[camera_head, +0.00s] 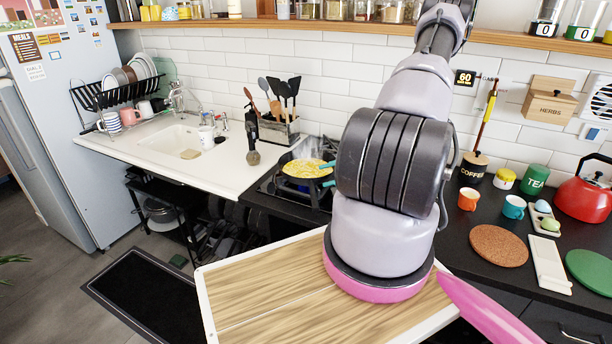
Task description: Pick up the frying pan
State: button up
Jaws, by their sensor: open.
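The frying pan (284,172) sits on the black gas hob (268,187), just left of my arm in the head view. It holds yellow food, and faint steam rises over it. A teal handle (328,165) shows at its right, towards my arm. A second teal piece (328,183) shows a little lower; I cannot tell what it belongs to. My arm stands large in front and hides the right part of the hob. The arm runs up out of the top of the picture, and my gripper is not in view.
A utensil holder (278,128) stands behind the pan, with a dark upright object (251,128) beside it. The sink counter (232,172) is at left. Right of my arm are cups (468,199), a cork mat (498,246) and a red kettle (584,200). A shelf (330,27) runs above.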

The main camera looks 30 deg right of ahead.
aim_at(317, 179)
jog(key=x, duration=0.6)
jog(key=shift+a+f, duration=0.25)
jog(key=shift+a, duration=0.15)
grip_shut()
jog(key=shift+r, duration=0.1)
dwell(1.0)
